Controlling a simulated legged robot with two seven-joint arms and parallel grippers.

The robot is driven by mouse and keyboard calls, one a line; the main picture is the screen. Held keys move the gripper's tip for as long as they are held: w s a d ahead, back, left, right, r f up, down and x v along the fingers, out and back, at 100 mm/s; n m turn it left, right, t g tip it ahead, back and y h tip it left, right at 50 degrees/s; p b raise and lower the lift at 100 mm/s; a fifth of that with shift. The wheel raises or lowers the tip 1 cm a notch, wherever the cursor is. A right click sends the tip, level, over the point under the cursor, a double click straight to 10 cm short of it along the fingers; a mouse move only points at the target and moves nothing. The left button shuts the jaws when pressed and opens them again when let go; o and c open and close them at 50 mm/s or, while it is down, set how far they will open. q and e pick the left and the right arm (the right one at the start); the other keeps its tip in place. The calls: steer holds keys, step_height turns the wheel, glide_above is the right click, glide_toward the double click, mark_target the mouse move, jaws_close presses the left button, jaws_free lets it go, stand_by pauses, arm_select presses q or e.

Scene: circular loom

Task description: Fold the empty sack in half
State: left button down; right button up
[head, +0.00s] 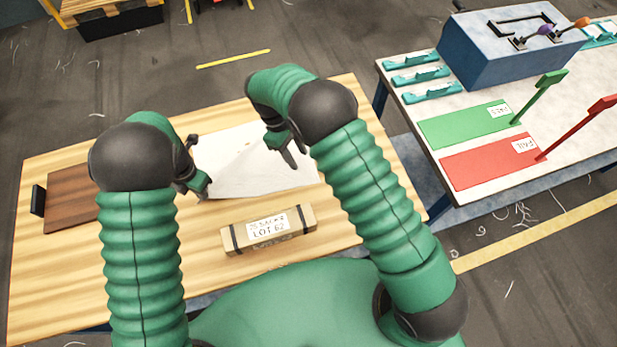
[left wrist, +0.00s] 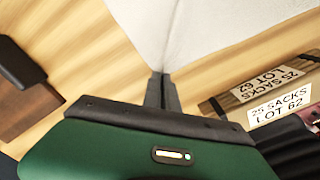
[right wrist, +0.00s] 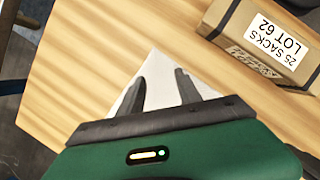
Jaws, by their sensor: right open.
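The white empty sack (head: 245,178) lies on the wooden table in front of me, with a faint crease running across it. My left gripper (head: 206,187) is at its near left corner. In the left wrist view the fingers (left wrist: 160,92) are closed together on a tapering corner of the sack (left wrist: 215,25). My right gripper (head: 287,152) is over the right part of the sack. In the right wrist view its fingers (right wrist: 160,90) are apart, with a pointed white corner of the sack (right wrist: 157,72) showing between and beyond them. My arms hide parts of the sack.
A strapped bundle labelled "25 SACKS LOT 62" (head: 268,230) lies just nearer than the sack. A dark brown board (head: 72,198) is at the left of the wooden table (head: 60,290). A second table to the right holds green (head: 465,125) and red (head: 490,162) panels and a blue machine (head: 510,50).

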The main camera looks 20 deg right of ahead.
mark_target(310, 179)
steer(key=x, duration=0.8)
steer(key=shift+s+d+f, duration=0.1)
steer(key=shift+d+f, duration=0.1)
steer(key=shift+f, duration=0.15)
steer(key=shift+c, duration=0.3)
steer(key=shift+s, duration=0.1)
jaws_close()
step_height(310, 179, up, 5)
steer(key=shift+f, duration=0.15)
